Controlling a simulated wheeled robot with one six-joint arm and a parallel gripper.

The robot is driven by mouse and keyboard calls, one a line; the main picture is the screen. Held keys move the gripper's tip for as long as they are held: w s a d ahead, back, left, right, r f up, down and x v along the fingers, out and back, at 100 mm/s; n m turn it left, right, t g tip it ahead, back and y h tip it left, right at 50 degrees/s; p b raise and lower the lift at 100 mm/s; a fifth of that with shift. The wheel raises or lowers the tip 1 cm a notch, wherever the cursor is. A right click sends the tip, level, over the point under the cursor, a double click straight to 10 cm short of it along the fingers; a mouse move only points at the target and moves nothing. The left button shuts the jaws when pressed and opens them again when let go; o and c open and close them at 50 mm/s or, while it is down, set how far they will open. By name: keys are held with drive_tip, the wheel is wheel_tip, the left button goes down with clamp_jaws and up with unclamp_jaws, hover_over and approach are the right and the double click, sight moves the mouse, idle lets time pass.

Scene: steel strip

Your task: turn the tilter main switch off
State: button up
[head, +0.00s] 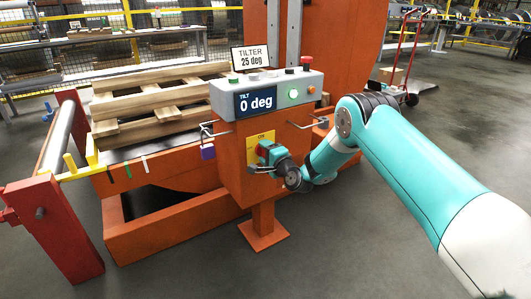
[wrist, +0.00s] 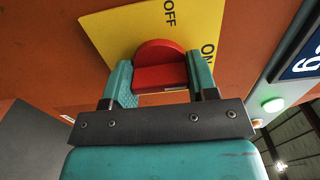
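The tilter main switch is a red rotary knob (wrist: 160,70) on a yellow plate (wrist: 115,27) marked OFF above and ON to the right in the wrist view. The knob's bar lies crosswise there, with a small pale mark near its right end, on the ON side. My gripper (wrist: 160,80) has one teal finger on each side of the bar, and both look to touch it. In the head view my gripper (head: 265,155) is at the yellow plate (head: 253,152) on the front of the orange pedestal (head: 232,178) and hides most of the knob.
The grey control box (head: 222,103) above shows "0 deg", a lit green button (head: 293,94) and a red button (head: 306,62). A sign (head: 251,58) reads "TILTER 25 deg". A purple padlock (head: 208,152) hangs left of the plate.

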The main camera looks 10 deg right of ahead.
drive_tip(key=shift+f+n, duration=0.1)
drive_tip(key=shift+n, duration=0.3)
drive_tip(key=n+b, duration=0.2)
drive_tip(key=n, duration=0.2)
drive_tip(key=n+b, duration=0.3)
drive_tip(key=n, duration=0.1)
drive_tip(key=shift+f, duration=0.1)
drive_tip(key=n+b, duration=0.3)
drive_tip(key=n, duration=0.2)
drive_tip(key=n+b, duration=0.3)
drive_tip(key=n, duration=0.1)
drive_tip(key=shift+d, duration=0.1)
idle(0.5)
drive_tip(key=o, duration=0.9)
drive_tip(key=shift+o, duration=0.2)
